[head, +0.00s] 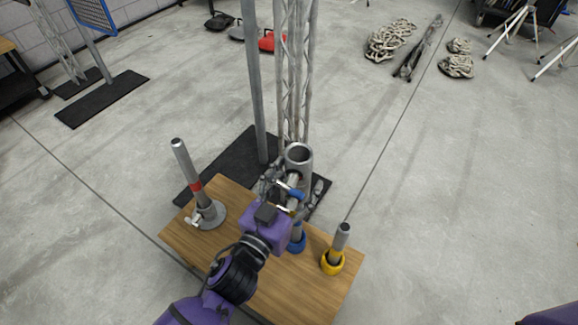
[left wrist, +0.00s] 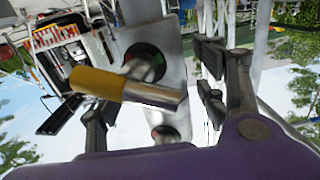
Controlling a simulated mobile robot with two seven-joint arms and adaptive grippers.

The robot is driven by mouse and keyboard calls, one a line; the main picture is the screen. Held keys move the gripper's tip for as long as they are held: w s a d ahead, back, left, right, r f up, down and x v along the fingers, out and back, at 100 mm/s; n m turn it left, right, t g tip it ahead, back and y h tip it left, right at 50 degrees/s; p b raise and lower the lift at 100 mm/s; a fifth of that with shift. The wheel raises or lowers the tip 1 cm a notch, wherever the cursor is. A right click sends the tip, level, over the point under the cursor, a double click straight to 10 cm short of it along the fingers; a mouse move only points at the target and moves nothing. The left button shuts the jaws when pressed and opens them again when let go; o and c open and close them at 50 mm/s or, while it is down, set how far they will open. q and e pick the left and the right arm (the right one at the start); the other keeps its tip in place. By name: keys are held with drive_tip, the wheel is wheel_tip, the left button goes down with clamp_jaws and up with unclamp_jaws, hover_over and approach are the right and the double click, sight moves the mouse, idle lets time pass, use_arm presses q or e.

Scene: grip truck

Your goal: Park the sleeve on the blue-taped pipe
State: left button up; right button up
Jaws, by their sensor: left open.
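A wide grey open-topped tube (head: 299,154), apparently the sleeve, stands upright behind my left gripper (head: 287,184). A blue band (head: 295,193) shows between the fingers, and a blue collar (head: 297,243) sits at the foot of the pipe below. My gripper hides the middle, so I cannot tell how far the tube sits around that pipe. In the left wrist view, a yellow-wrapped bar with a bare metal end (left wrist: 97,83) crosses in front of a grey body with round openings (left wrist: 158,45). My left fingers are open on either side. My right gripper is out of view.
A wooden table (head: 185,240) carries a tall red-taped pipe (head: 188,170) at left and a shorter pipe with a yellow collar (head: 332,262) at right. A lattice truss (head: 295,70) and an upright pole (head: 256,80) stand close behind. Chains (head: 390,40) lie farther back.

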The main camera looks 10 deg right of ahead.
use_arm(q)
drive_tip(key=v, duration=1.1)
drive_tip(key=shift+a, duration=0.1)
drive_tip(key=s+a+f+n+g+y+p, duration=0.1)
drive_tip(key=s+a+f+n+y+p, duration=0.15)
drive_tip(key=s+a+y+p, duration=0.4)
drive_tip(key=s+a+f+n+g+y+p, duration=0.2)
drive_tip(key=s+a+f+p, duration=0.15)
drive_tip(key=a+p, duration=0.55)
drive_tip(key=s+a+r+n+g+y+p, duration=0.1)
drive_tip(key=s+a+r+p, duration=0.3)
drive_tip(key=s+p, duration=0.2)
drive_tip(key=s+a+r+n+y+p, duration=0.1)
drive_tip(key=s+a+r+n+p, duration=0.1)
drive_tip(key=s+p, duration=0.4)
drive_tip(key=s+a+r, duration=0.1)
drive_tip(key=s+r, duration=0.1)
drive_tip(key=s, duration=0.1)
drive_tip(key=shift+s+a+r+g+y, duration=0.2)
drive_tip(key=shift+a+g+y, duration=0.15)
drive_tip(key=shift+g, duration=0.05)
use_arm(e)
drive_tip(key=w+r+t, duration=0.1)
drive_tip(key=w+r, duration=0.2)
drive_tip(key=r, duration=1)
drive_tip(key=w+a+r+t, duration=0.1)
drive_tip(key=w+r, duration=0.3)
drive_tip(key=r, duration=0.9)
